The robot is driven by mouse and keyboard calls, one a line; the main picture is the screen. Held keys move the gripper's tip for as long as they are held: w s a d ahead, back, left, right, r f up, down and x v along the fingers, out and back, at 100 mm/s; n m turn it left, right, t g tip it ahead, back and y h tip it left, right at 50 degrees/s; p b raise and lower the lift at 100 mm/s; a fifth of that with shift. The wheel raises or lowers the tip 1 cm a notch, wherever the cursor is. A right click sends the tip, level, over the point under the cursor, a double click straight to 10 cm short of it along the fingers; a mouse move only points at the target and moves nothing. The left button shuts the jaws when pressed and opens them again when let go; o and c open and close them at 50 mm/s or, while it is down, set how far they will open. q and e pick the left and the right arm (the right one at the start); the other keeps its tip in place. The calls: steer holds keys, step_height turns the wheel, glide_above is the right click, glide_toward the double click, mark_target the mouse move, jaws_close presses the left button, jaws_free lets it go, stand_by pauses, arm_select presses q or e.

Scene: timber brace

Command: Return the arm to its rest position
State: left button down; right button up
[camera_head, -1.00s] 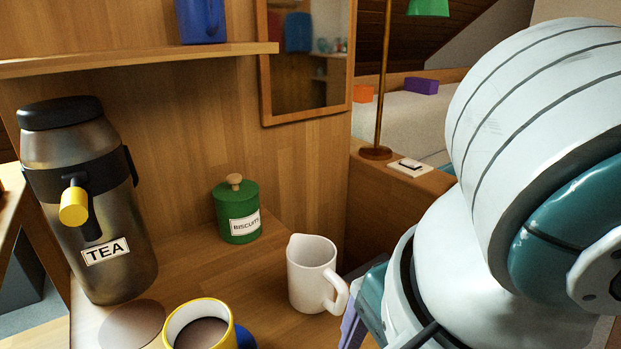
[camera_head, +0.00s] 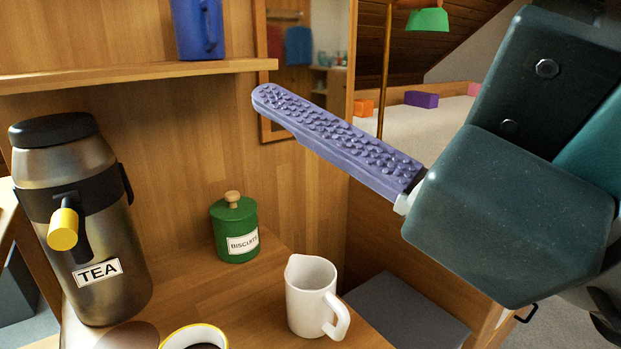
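My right gripper (camera_head: 338,142) is raised at the right of the head view, its arm coming in from the right. One long purple ribbed finger shows, pointing up and left in front of the wooden back panel and mirror. A second finger cannot be made out, so I cannot tell how far apart the fingers are. Nothing is seen held at the visible finger. The dark gripper body fills the upper right of the view. My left gripper is not in view.
A tea urn (camera_head: 112,293) stands at left. A green biscuit tin (camera_head: 233,222), white jug (camera_head: 306,298) and yellow-rimmed mug (camera_head: 168,342) stand on the counter (camera_head: 240,300). A blue mug (camera_head: 190,28) sits on the shelf (camera_head: 120,76). A lamp (camera_head: 427,19) stands behind.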

steer(key=w+d+f+m+t+h, duration=0.2)
steer(key=d+f+m+h, duration=0.3)
steer(key=d+m+h, duration=0.4)
steer(key=w+d+f+m+t+h, duration=0.1)
steer(key=w+d+f+m+h, duration=0.3)
steer(key=d+m+h, duration=0.45)
steer(key=s+d+f+m+g+h, duration=0.1)
steer(key=s+d+f+m+g, duration=0.45)
steer(key=s+f, duration=0.3)
steer(key=s+d+f+m+g+h, duration=0.2)
steer(key=s+d+f+m+g, duration=0.35)
steer(key=s+f, duration=0.35)
steer(key=s+a+m+g+y, duration=0.2)
steer(key=a+m+y, duration=0.15)
steer(key=a, duration=0.65)
step_height(320, 180, up, 66)
steer(key=p, duration=6.7)
steer(key=shift+d+r, duration=0.2)
steer(key=shift+d, duration=0.2)
steer(key=shift+s, duration=0.1)
